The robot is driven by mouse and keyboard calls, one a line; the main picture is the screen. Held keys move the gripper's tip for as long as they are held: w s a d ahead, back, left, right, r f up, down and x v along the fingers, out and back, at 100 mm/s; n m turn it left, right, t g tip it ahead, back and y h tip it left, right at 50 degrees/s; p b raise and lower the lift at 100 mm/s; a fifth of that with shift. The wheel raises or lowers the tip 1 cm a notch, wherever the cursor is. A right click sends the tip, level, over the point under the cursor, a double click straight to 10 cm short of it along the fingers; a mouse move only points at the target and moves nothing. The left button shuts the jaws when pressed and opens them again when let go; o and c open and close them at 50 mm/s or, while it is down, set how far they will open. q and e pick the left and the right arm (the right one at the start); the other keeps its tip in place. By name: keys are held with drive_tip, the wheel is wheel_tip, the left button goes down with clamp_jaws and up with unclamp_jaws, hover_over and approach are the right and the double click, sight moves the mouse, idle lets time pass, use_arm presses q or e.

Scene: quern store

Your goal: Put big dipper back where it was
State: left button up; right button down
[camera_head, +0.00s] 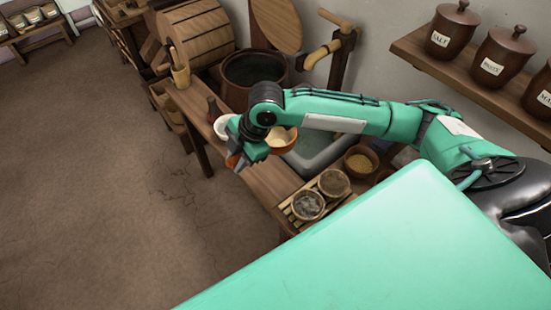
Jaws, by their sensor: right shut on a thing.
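My right gripper (245,153) is over the front edge of the wooden counter (262,180), fingers pointing down and left. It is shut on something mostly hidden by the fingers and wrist. A small orange-brown patch (232,161) shows beside the fingertips; I cannot tell whether it is part of the held thing. I cannot make out the big dipper for certain. My left gripper is out of view.
Close to the gripper are a white bowl (221,127) and a brown bowl with pale contents (283,139). A slatted rack (289,212) holds two round pots. A grey basin (310,156), a grain bowl (361,160) and a dark tub (253,75) stand behind. Open floor lies left.

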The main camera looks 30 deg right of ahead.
drive_tip(key=shift+f+n, duration=0.3)
drive_tip(key=shift+f, duration=0.05)
wheel_tip(320, 180, down, 19)
drive_tip(key=p, duration=0.3)
drive_tip(key=shift+f, duration=0.2)
drive_tip(key=c, duration=1.2)
unclamp_jaws()
drive_tip(key=shift+o, duration=0.2)
drive_tip(key=shift+r, duration=0.15)
